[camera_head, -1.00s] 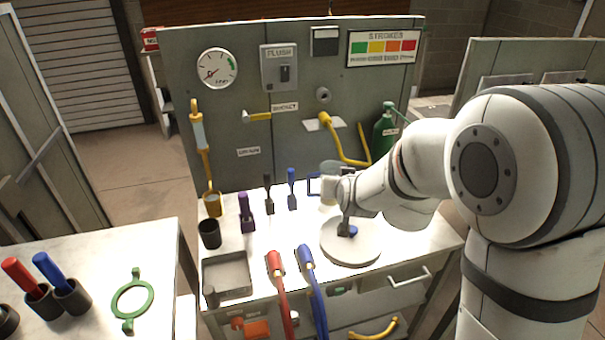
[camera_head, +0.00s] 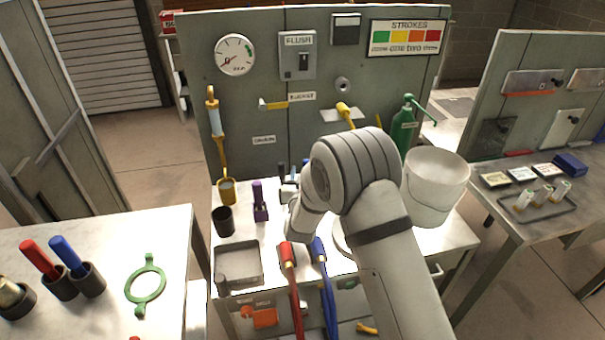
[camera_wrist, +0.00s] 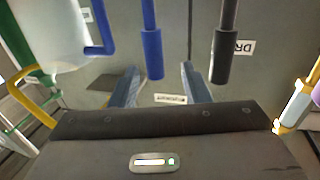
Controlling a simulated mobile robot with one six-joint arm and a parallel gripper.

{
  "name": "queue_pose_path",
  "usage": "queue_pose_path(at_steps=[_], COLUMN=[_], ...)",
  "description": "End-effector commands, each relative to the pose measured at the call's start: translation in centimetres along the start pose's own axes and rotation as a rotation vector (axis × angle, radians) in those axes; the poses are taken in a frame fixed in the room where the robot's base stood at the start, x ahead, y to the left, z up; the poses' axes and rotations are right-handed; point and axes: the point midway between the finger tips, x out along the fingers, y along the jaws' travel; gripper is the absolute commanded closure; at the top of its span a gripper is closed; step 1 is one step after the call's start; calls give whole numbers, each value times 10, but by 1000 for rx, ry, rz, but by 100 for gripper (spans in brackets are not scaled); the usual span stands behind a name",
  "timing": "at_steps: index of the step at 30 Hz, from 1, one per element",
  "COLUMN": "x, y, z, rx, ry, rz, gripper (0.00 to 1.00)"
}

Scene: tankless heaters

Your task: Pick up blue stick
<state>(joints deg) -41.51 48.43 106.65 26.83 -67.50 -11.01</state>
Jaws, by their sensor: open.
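In the wrist view, a blue stick (camera_wrist: 152,40) with a thicker end sits ahead of my gripper (camera_wrist: 158,70), roughly between its two spread fingers. The fingers are open and empty, and I cannot tell how far beyond them the stick is. A black stick (camera_wrist: 226,45) of similar shape is to its right. Another blue stick (camera_head: 66,251) leans in a dark cup on the left table, beside a red stick (camera_head: 39,258), far from my gripper.
A purple holder (camera_head: 260,203), a dark cup (camera_head: 223,221) and a grey tray (camera_head: 220,282) are on the bench left of my arm. A white bucket (camera_head: 434,183) is at right. Red (camera_head: 287,256) and blue (camera_head: 318,250) hose handles are at the front edge. A panel (camera_head: 262,165) stands behind.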

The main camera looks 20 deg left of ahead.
Motion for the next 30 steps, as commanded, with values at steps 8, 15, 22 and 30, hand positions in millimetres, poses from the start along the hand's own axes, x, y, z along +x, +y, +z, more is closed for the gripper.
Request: queue_pose_path(at_steps=[8, 15, 22, 30], x=[38, 42, 42, 42], y=[6, 7, 7, 7], z=[-2, -1, -1, -1], rx=[0, 1, 1, 1], ry=[-1, 0, 0, 0], rz=[2, 2, 2, 3], gripper=[58, 58, 72, 94])
